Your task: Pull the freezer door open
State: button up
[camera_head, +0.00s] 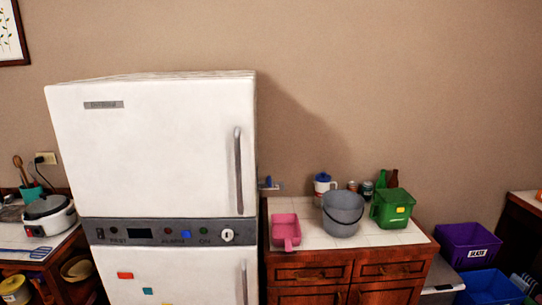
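The white fridge-freezer (150,150) stands left of centre in the head view. Its upper door (165,155) looks shut and has a grey vertical handle (238,170) near its right edge. Below it runs a grey control panel (165,231) with a dial and lights. The lower door (185,280) also looks shut, with its own vertical handle (244,283) cut off by the bottom edge. Which door the task calls the freezer door is not marked. My gripper is not in view.
A tiled counter right of the fridge holds a pink container (285,231), a grey bucket (342,213) and a green bin (392,207). Purple (468,244) and blue bins (490,288) stand farther right. A cooker (48,216) sits on the left counter.

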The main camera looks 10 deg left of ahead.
aim_at(181, 148)
jog(key=u, duration=1.4)
